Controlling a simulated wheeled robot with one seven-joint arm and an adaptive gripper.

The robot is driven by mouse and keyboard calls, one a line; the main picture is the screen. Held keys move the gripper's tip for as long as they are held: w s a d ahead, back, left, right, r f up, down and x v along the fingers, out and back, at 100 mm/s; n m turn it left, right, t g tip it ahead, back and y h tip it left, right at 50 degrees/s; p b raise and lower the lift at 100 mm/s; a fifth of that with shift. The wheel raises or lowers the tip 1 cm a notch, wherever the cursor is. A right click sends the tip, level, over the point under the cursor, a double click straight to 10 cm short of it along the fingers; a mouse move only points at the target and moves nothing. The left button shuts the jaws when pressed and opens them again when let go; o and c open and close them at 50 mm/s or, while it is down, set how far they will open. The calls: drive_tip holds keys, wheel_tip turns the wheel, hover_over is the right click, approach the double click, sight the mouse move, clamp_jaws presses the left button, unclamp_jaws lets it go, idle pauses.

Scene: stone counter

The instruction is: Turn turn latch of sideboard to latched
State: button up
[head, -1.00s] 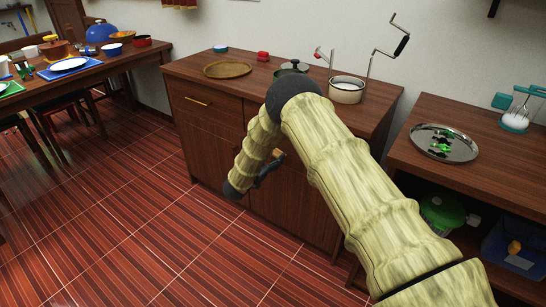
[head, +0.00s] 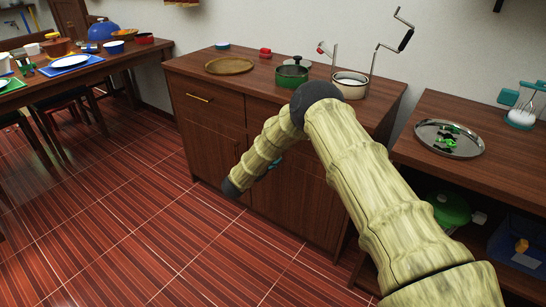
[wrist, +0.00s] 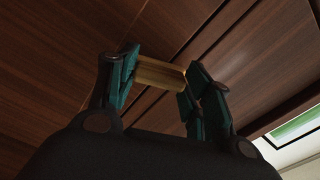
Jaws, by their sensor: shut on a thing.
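The wooden sideboard (head: 215,135) stands in the middle of the head view, with drawers above and doors below. Its brass turn latch (wrist: 158,75) shows in the wrist view as a short bar lying crosswise between my fingers. My gripper (wrist: 161,67) is shut on the latch, one teal finger at each end of the bar. In the head view my gripper (head: 270,168) is mostly hidden behind my arm at the sideboard's front, and the latch is hidden there. I cannot tell from these frames whether the latch is in its latched position.
A right-hand counter holds a metal tray (head: 449,139). A dining table (head: 100,68) is at the left. The tiled floor (head: 120,230) before the sideboard is clear.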

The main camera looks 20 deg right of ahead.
drive_tip(key=shift+w+a+m+b, duration=0.2)
drive_tip(key=shift+m+b, duration=0.1)
drive_tip(key=shift+m, duration=0.85)
drive_tip(key=shift+w+a+m+b, duration=0.1)
drive_tip(key=shift+w+m+b, duration=0.15)
drive_tip(key=shift+m, duration=0.9)
drive_tip(key=o, duration=1)
drive_tip(key=shift+s, duration=0.1)
drive_tip(key=v, duration=1.1)
drive_tip(key=shift+s+a, duration=0.25)
drive_tip(key=shift+a, duration=0.1)
